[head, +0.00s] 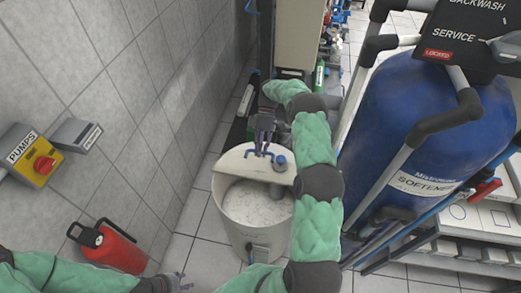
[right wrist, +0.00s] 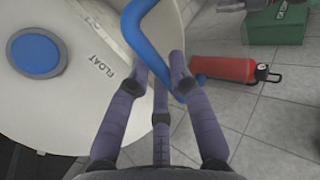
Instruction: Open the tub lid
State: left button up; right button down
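The white tub (head: 232,232) stands on the floor, and pale granular contents show inside it. Its lid (head: 236,163) is raised at the far side and leaves the near part of the mouth uncovered. In the right wrist view the lid (right wrist: 50,95) shows a blue round cap and the word FLOAT. My right gripper (head: 262,145) is at the lid's blue handle (right wrist: 141,28). Its fingers (right wrist: 160,62) close in around the handle. My left gripper (head: 182,281) is low at the left, apart from the tub; its finger opening is unclear.
A red fire extinguisher (head: 112,248) stands by the tiled wall at the left, below a yellow pump switch (head: 35,155). A large blue softener tank (head: 425,135) with grey pipes stands at the right. Some tiled floor between wall and tub is clear.

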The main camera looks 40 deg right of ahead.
jog(key=c, duration=1.2)
grip_release()
jog(key=shift+s+a+f, duration=0.2)
jog(key=shift+f, duration=0.5)
jog(key=shift+o, duration=0.4)
jog(key=shift+w+d, duration=0.1)
jog(key=shift+r, duration=0.2)
notch_tip(320, 180, up, 10)
jog(key=shift+r, duration=0.1)
